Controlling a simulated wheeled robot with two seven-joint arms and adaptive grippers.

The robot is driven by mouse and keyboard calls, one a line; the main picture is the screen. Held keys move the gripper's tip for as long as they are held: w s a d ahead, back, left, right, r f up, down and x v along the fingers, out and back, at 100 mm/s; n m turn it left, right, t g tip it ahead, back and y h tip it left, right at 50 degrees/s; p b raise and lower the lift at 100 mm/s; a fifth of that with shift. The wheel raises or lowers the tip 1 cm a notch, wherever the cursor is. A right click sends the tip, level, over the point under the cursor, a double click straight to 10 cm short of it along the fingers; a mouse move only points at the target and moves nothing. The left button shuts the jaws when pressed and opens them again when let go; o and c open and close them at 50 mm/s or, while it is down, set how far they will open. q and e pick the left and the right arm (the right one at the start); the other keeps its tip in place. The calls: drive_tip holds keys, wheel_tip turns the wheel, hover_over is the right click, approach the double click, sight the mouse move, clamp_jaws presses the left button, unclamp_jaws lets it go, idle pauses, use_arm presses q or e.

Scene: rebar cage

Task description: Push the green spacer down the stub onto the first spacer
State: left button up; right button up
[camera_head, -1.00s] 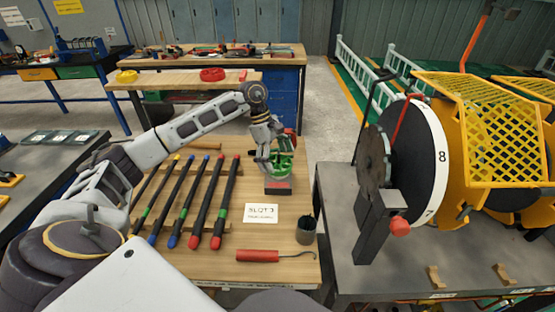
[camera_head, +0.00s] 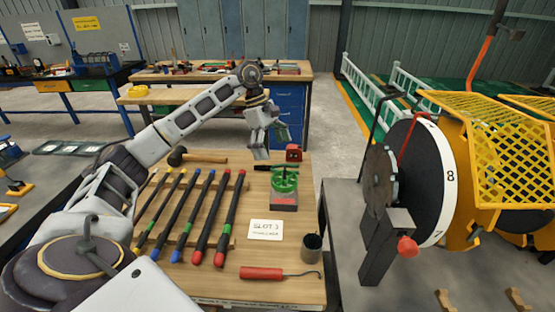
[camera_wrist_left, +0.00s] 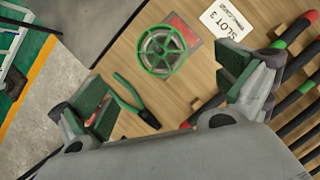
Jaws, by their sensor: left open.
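The green spacer (camera_head: 285,179) is a wheel-like ring sitting over a dark block with a red top (camera_head: 284,202) on the wooden bench. In the left wrist view the green spacer (camera_wrist_left: 161,50) shows from above as a spoked ring, with part of the block's red top beside it. I cannot make out the stub or tell a first spacer apart beneath it. My left gripper (camera_head: 271,148) is open and empty, above and behind the spacer, apart from it. Its two spread fingers also show in the left wrist view (camera_wrist_left: 168,98). My right gripper is not in view.
Green-handled pliers (camera_wrist_left: 135,100) lie near the block. Several dark bars with coloured ends (camera_head: 207,217) rest on wooden supports at left. A SLOT 3 card (camera_head: 266,230), a dark cup (camera_head: 311,247) and a red-handled hook (camera_head: 262,273) lie in front. A mallet (camera_head: 195,157) lies behind.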

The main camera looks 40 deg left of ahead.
use_arm(q)
drive_tip(key=shift+v, duration=1.05)
idle(0.4)
